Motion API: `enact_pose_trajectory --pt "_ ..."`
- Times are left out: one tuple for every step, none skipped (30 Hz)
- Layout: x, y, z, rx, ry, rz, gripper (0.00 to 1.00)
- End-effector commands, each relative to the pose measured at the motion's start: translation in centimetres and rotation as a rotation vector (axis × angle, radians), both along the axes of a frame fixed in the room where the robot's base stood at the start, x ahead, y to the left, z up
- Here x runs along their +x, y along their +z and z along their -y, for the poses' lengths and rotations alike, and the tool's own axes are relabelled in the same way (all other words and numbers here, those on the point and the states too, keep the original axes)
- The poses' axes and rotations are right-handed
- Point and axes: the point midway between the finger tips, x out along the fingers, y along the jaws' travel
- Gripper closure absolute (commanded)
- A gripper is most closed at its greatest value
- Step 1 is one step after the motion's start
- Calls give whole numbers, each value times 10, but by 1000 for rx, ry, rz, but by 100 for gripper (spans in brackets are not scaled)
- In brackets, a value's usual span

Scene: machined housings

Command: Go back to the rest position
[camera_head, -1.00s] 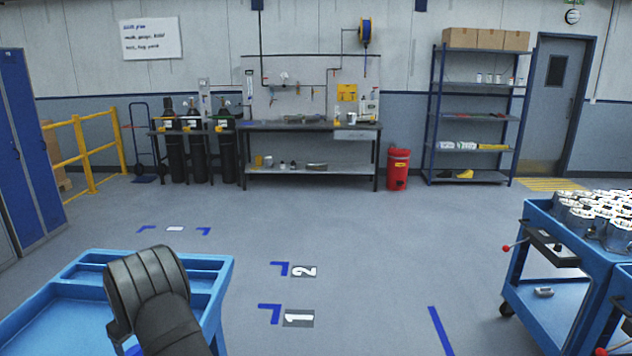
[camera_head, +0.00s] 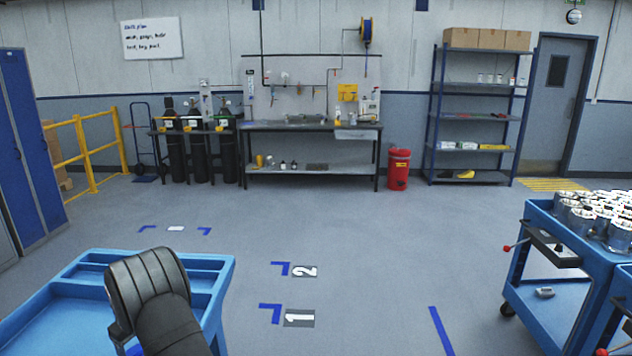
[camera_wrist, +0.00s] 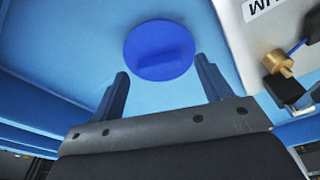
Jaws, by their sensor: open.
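My gripper (camera_wrist: 162,85) shows in the wrist view with its two dark blue fingers spread apart and nothing between them. Beyond the fingertips is a round blue disc (camera_wrist: 160,50) with a raised bar, on a light blue surface. In the head view my dark arm rises at the lower left, in front of the blue cart (camera_head: 50,310). The gripper itself is hidden there.
In the wrist view a pale box with a brass fitting (camera_wrist: 278,62) stands close on the right. In the head view, another blue cart (camera_head: 540,225) carries several metal housings (camera_head: 600,215) at the right. The floor between the carts is clear.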

Motion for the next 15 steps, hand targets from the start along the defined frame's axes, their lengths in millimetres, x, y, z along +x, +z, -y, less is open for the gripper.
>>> enact_pose_trajectory --pt "0 -12 -1 -1 0 -2 28" --pt "1 -18 -2 -1 0 -2 28" --pt "1 -22 -3 0 0 0 28" --pt "2 -8 -4 5 0 4 28" --pt "2 -1 -4 5 0 5 28" --pt "2 7 -3 4 0 4 28" --pt "2 13 -3 4 0 4 28" --pt "2 19 -3 4 0 4 28" --pt "2 27 -3 3 0 3 28" --pt "3 30 3 1 -2 2 28" --pt "5 32 9 1 -3 1 28" --pt "7 36 16 1 -4 1 28" --pt "8 40 22 2 -4 1 28" --pt "9 43 26 2 -3 1 28" --pt "11 47 33 2 -3 1 28"
